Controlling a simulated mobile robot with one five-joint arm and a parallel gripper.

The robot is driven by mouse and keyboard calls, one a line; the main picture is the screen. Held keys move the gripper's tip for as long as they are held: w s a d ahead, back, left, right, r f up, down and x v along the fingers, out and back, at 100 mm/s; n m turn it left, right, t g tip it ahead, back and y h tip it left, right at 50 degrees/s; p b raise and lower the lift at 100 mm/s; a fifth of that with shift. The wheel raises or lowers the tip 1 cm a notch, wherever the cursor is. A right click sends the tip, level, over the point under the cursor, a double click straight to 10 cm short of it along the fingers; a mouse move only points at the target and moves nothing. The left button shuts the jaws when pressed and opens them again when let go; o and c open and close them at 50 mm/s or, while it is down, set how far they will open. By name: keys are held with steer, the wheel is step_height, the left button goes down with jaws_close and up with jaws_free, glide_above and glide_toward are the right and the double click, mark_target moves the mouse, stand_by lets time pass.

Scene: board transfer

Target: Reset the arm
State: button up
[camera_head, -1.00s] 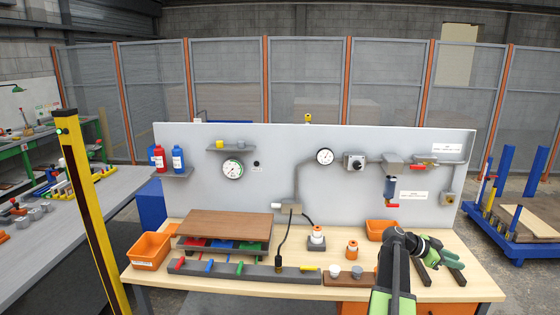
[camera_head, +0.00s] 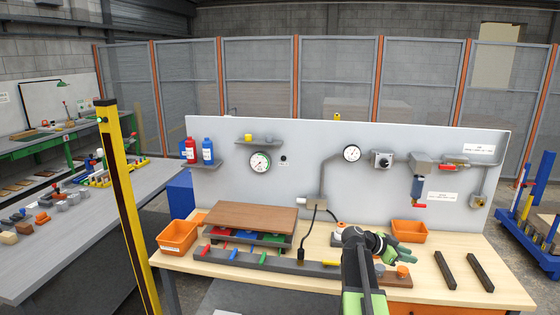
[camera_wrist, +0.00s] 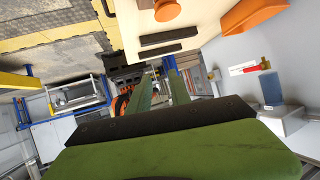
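My gripper (camera_head: 408,254) is at the end of my black and green arm, over the right half of the workbench in the head view. It points to the right, in front of an orange bin. In the wrist view its two green fingers (camera_wrist: 160,92) stand apart with nothing between them, so it is open and empty. My arm partly hides a brown block (camera_head: 398,281) with small knobs and the fitting behind it.
The light wood bench (camera_head: 470,298) carries two dark bars (camera_head: 462,271), an orange bin (camera_head: 410,230) at the right and another orange bin (camera_head: 177,238) at the left. A brown board (camera_head: 250,217) lies on a rack. A grey panel (camera_head: 330,135) stands behind.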

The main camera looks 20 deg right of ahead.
steer(key=w+a+f+n+t+y+b, duration=0.1)
steer(key=w+a+f+n+y, duration=0.15)
steer(key=a, duration=0.75)
steer(key=w+a+f+n+t+y, duration=0.15)
steer(key=w+a+f, duration=0.25)
steer(key=a, duration=0.6)
steer(key=w+a+f+n+t+y+b, duration=0.1)
steer(key=w+a+f+n, duration=0.25)
steer(key=a, duration=0.65)
steer(key=s+a+f+n+y, duration=0.2)
steer(key=s+a+n, duration=0.1)
steer(key=a, duration=0.5)
steer(key=s+a+f+n+y, duration=0.2)
steer(key=s+a+n+y, duration=0.1)
steer(key=a+n, duration=0.3)
steer(key=s+a+f+n+y, duration=0.2)
steer(key=a+n, duration=0.3)
steer(key=a, duration=0.5)
steer(key=shift+s+a+f+g+y+b, duration=0.15)
steer(key=shift+s+a+g+y+b, duration=0.15)
steer(key=shift+s+g, duration=0.15)
steer(key=shift+d, duration=0.1)
